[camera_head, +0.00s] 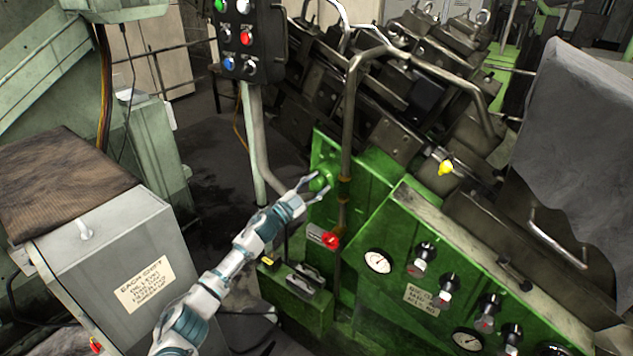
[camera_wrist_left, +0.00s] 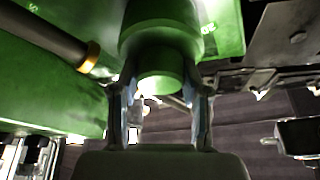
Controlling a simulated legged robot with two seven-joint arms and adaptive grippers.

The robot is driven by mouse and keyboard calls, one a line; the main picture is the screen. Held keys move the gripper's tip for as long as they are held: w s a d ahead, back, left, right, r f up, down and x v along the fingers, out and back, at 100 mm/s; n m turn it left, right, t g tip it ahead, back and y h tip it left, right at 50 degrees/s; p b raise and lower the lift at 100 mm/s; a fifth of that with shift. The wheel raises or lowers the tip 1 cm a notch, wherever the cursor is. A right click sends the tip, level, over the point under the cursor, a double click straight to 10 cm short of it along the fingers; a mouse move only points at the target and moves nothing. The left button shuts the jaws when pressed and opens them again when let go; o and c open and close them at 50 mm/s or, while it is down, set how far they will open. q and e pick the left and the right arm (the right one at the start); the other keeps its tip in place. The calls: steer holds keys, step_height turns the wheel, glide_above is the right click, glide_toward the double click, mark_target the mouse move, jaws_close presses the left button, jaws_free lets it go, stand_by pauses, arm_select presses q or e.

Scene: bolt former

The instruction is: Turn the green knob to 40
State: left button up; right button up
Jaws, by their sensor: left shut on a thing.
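The green knob (camera_head: 321,181) sits on the green machine panel beside a vertical brown pipe. My left gripper (camera_head: 312,188) reaches it from the lower left, with its fingers at the knob. In the left wrist view the knob (camera_wrist_left: 160,65) is a round, stepped green cylinder. The fingers of my left gripper (camera_wrist_left: 161,105) stand on either side of it and are shut on it. Small pale marks show on the green surface near the knob, but I cannot read the setting. My right gripper is not in view.
A vertical brown pipe (camera_head: 346,130) stands close to the right of the knob. A red knob (camera_head: 330,240) sits below it. A control box (camera_head: 247,40) on a post is up left. A grey cabinet (camera_head: 110,260) stands at the left. Gauges (camera_head: 377,261) line the green front panel.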

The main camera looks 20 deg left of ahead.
arm_select(q)
steer(key=shift+a+m+g, duration=0.1)
steer(key=shift+m+g, duration=0.2)
steer(key=shift+m, duration=0.4)
steer(key=o, duration=0.9)
steer(key=shift+o, duration=1.2)
steer(key=shift+w+f, duration=0.1)
steer(key=shift+w, duration=0.15)
steer(key=shift+s, duration=0.25)
steer(key=v, duration=1.2)
steer(key=shift+w+a+f, duration=0.15)
steer(key=shift+w+f, duration=0.05)
steer(key=shift+w, duration=0.05)
